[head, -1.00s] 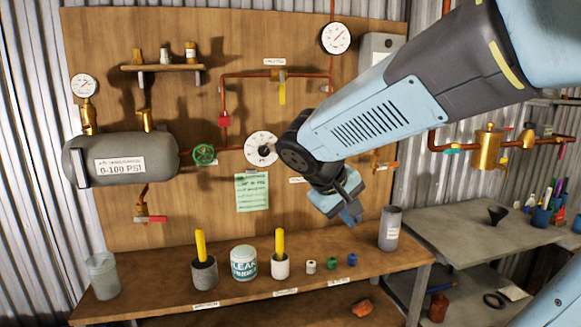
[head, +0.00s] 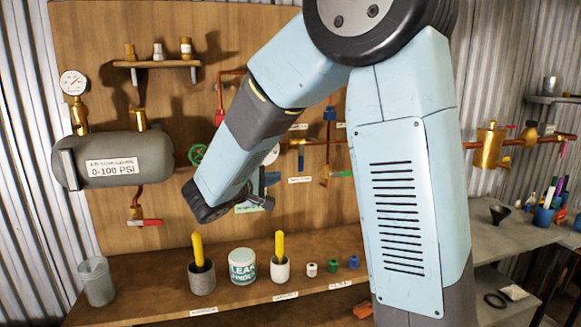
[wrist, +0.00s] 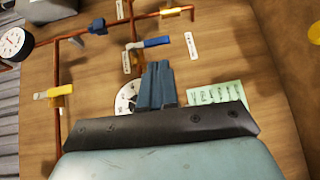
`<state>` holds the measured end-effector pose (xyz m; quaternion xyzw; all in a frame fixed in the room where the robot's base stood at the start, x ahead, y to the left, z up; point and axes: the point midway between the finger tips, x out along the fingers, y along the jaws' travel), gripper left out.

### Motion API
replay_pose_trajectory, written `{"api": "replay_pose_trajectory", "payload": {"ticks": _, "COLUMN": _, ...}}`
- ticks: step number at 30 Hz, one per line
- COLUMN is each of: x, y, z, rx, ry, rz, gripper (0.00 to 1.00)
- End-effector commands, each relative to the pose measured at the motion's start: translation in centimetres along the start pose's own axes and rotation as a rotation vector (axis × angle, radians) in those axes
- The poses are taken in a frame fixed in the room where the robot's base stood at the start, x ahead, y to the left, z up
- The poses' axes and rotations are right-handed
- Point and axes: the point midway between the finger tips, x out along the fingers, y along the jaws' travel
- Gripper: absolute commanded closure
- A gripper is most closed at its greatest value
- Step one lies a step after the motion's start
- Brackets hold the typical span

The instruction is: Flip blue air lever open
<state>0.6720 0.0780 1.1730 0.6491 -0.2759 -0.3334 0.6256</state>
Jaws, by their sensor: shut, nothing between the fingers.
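The blue lever (head: 301,163) hangs down from a brass valve on the horizontal copper pipe, right of my forearm in the head view. In the wrist view the blue lever (wrist: 156,42) points right, roughly square across its pipe, with a small white label beyond its tip. My gripper (head: 264,196) is shut and empty, lower left of the lever and in front of the board. In the wrist view the closed fingers (wrist: 157,72) show just below the lever; I cannot tell the depth gap, but no contact shows.
A white dial (wrist: 126,97) and green note (wrist: 216,95) lie behind my fingers. A yellow lever (wrist: 46,95) and a blue fitting (wrist: 97,26) sit on other pipes. The grey tank (head: 115,158) is left. The bench holds a white tub (head: 242,266) and yellow-handled pots.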

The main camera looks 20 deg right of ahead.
Motion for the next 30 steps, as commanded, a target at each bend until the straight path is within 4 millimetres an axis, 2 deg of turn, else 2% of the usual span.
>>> {"api": "replay_pose_trajectory", "payload": {"ticks": 1, "x": -0.5, "y": -0.3, "z": -1.2, "rx": -0.004, "ry": 0.027, "rz": 0.023, "gripper": 1.0}}
{"api": "replay_pose_trajectory", "payload": {"ticks": 3, "x": -0.9, "y": -0.4, "z": -2.4, "rx": -0.004, "ry": 0.056, "rz": 0.051, "gripper": 1.0}}
{"api": "replay_pose_trajectory", "payload": {"ticks": 6, "x": -1.4, "y": -0.6, "z": -3.5, "rx": -0.002, "ry": 0.087, "rz": 0.075, "gripper": 1.0}}
{"api": "replay_pose_trajectory", "payload": {"ticks": 10, "x": -1.9, "y": -0.6, "z": -4.1, "rx": -0.001, "ry": 0.104, "rz": 0.088, "gripper": 1.0}}
{"api": "replay_pose_trajectory", "payload": {"ticks": 20, "x": -2.0, "y": -0.6, "z": -4.3, "rx": -0.001, "ry": 0.108, "rz": 0.088, "gripper": 1.0}}
{"api": "replay_pose_trajectory", "payload": {"ticks": 25, "x": -0.9, "y": -0.5, "z": -4.4, "rx": 0.0, "ry": 0.107, "rz": 0.087, "gripper": 1.0}}
{"api": "replay_pose_trajectory", "payload": {"ticks": 30, "x": 1.8, "y": -0.3, "z": -4.6, "rx": 0.0, "ry": 0.104, "rz": 0.088, "gripper": 1.0}}
